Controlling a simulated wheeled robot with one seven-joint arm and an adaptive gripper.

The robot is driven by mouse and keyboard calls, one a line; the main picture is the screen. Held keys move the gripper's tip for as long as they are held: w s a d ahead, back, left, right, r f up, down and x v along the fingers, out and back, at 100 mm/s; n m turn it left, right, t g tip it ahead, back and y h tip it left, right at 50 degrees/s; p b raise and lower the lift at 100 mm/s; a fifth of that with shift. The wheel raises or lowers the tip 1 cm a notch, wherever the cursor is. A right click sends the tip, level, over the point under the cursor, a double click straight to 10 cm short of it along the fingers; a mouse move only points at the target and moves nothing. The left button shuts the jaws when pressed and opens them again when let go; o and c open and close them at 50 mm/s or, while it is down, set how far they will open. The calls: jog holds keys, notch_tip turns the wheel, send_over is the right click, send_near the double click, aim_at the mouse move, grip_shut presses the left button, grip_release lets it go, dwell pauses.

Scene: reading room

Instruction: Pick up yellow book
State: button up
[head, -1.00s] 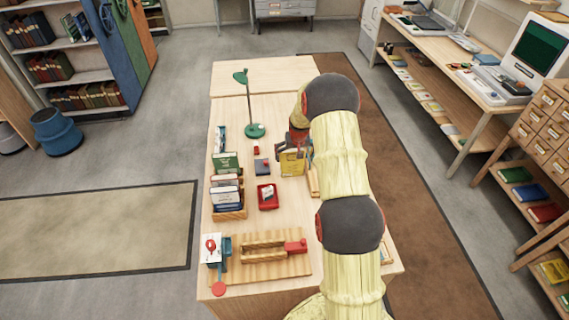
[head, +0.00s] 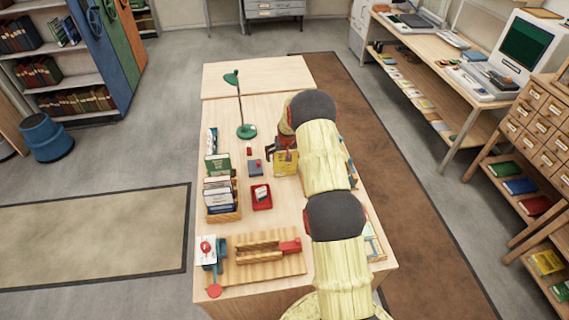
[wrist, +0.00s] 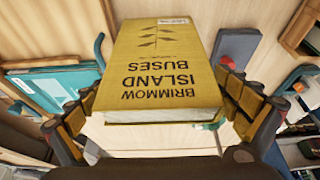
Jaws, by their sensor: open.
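The yellow book (head: 286,165) is on the wooden table, just below my gripper (head: 283,148) in the head view. In the wrist view the yellow book (wrist: 165,70) fills the middle, its printed cover facing me and its title upside down. My gripper (wrist: 160,108) is open, with one finger at each side of the book's near end. The fingers are close to its edges; I cannot tell whether they touch. My arm hides part of the table to the right of the book.
A green lamp (head: 246,131) stands behind and left of the book. A red tray (head: 261,197), a rack of books (head: 222,213) and a wooden tray (head: 262,262) are nearer. In the wrist view a teal item (wrist: 58,82) lies left and a blue-grey item (wrist: 233,48) right.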

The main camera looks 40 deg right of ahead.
jog(key=shift+c, duration=1.2)
jog(key=c, duration=1.1)
jog(key=shift+c, duration=1.4)
jog(key=shift+w, duration=0.1)
